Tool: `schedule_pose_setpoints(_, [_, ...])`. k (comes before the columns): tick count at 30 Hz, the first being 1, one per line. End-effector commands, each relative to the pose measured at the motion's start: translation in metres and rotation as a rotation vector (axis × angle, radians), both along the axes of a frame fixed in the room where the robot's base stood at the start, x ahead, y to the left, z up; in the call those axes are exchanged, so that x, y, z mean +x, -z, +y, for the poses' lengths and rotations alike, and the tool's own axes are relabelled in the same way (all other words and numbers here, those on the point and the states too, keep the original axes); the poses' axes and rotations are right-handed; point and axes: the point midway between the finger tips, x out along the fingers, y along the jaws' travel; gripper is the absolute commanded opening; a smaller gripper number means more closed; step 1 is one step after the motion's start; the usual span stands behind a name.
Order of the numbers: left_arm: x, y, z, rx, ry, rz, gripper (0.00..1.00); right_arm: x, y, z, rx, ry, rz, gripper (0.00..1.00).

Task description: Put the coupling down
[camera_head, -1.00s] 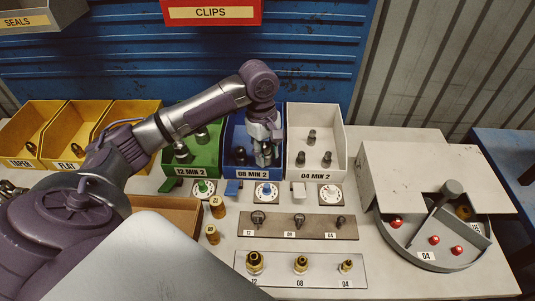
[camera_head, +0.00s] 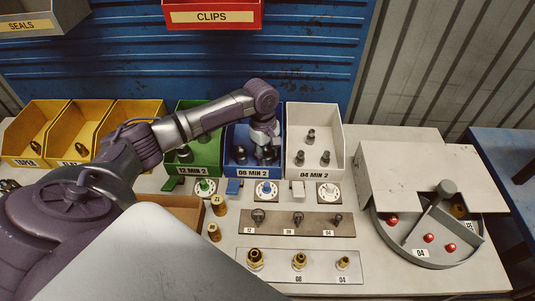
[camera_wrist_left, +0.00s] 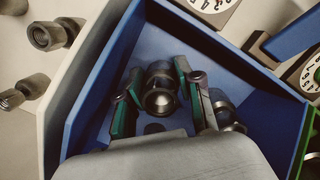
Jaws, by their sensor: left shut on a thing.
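My left gripper (camera_head: 265,146) reaches down into the blue bin labelled 08 MIN 2 (camera_head: 246,172). In the left wrist view the green-padded fingers of my left gripper (camera_wrist_left: 160,98) are shut on a dark metal coupling (camera_wrist_left: 161,92), its round open end facing the camera. The held coupling is inside the bin's walls; whether it touches the floor I cannot tell. Another dark coupling (camera_wrist_left: 226,110) lies right beside the right finger, and one more coupling (camera_head: 240,155) shows left of the gripper in the head view. My right gripper is not in view.
The green bin (camera_head: 200,165) and white bin (camera_head: 316,172), both holding couplings, flank the blue bin closely.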

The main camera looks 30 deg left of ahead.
Motion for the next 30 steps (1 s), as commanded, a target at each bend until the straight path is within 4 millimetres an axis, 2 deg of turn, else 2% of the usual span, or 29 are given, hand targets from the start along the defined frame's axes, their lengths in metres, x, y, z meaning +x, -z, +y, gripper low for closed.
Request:
schedule_pose_setpoints(5, [0.000, 0.002, 0.000, -0.001, -0.001, 0.000, 0.00, 0.000, -0.002, 0.001, 0.001, 0.000, 0.000, 0.61])
schedule_pose_setpoints(6, [0.000, 0.002, 0.000, -0.001, -0.001, 0.000, 0.41, 0.000, -0.001, 0.001, 0.001, 0.000, 0.000, 0.61])
schedule_pose_setpoints(7, [0.000, 0.003, 0.000, -0.001, -0.001, 0.000, 0.46, 0.000, -0.001, 0.001, 0.001, 0.000, 0.000, 0.61])
schedule_pose_setpoints(18, [0.000, -0.002, 0.000, 0.001, 0.000, -0.001, 0.46, 0.000, 0.002, 0.003, 0.004, 0.002, 0.000, 0.61])
schedule_pose_setpoints(30, [0.003, -0.062, 0.007, 0.000, -0.001, -0.002, 0.46, 0.000, 0.011, 0.003, 0.004, 0.002, 0.000, 0.61])
